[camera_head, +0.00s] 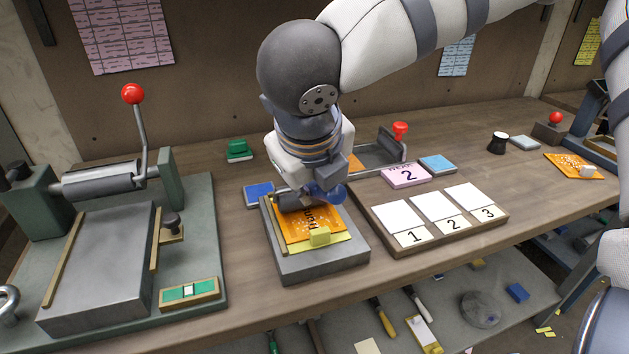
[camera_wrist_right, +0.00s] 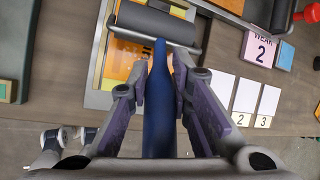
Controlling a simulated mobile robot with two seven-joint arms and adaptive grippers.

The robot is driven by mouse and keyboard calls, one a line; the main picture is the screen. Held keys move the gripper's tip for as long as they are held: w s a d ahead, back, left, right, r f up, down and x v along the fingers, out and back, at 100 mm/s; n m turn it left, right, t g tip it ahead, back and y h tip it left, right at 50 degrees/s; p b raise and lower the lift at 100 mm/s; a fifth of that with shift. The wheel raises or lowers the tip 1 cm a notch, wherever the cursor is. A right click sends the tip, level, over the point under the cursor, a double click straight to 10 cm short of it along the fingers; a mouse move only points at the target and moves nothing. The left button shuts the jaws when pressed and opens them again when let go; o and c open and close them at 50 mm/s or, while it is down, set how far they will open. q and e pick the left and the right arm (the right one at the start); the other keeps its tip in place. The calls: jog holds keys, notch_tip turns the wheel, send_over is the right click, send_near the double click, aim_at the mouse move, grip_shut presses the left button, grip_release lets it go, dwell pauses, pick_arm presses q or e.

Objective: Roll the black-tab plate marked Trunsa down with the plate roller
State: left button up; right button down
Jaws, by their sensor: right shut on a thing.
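My right gripper (camera_wrist_right: 160,85) is shut on the blue handle (camera_wrist_right: 160,110) of the plate roller, whose dark cylinder (camera_wrist_right: 155,22) shows in the wrist view. In the head view my right gripper (camera_head: 322,185) hides part of the roller. The roller is over the back part of an orange plate (camera_head: 308,225) with partly readable black lettering that begins "Trun". The plate lies on a yellow sheet (camera_head: 338,246) on a grey slab (camera_head: 318,265). A yellow tab (camera_head: 319,236) shows at its front; no black tab is visible. Contact between roller and plate is unclear. My left gripper is not in view.
A green-grey press (camera_head: 198,265) with a red-knobbed lever stands left. A white-card tray (camera_head: 400,244) numbered 1 to 3 lies right of the slab. A grey cradle (camera_head: 378,155) is behind. Another orange plate (camera_head: 565,166) lies at the far right.

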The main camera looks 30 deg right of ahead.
jog(key=shift+f, duration=0.35)
dwell(0.4)
jog(key=shift+s, duration=0.15)
jog(key=shift+s+a, duration=0.25)
jog(key=shift+s, duration=0.65)
jog(key=shift+s+a, duration=0.2)
jog(key=shift+s, duration=0.7)
jog(key=shift+s+a, duration=0.25)
jog(key=shift+s, duration=0.65)
dwell(0.9)
notch_tip(320, 180, up, 7)
jog(key=shift+s+r, duration=0.1)
dwell(0.5)
dwell(0.7)
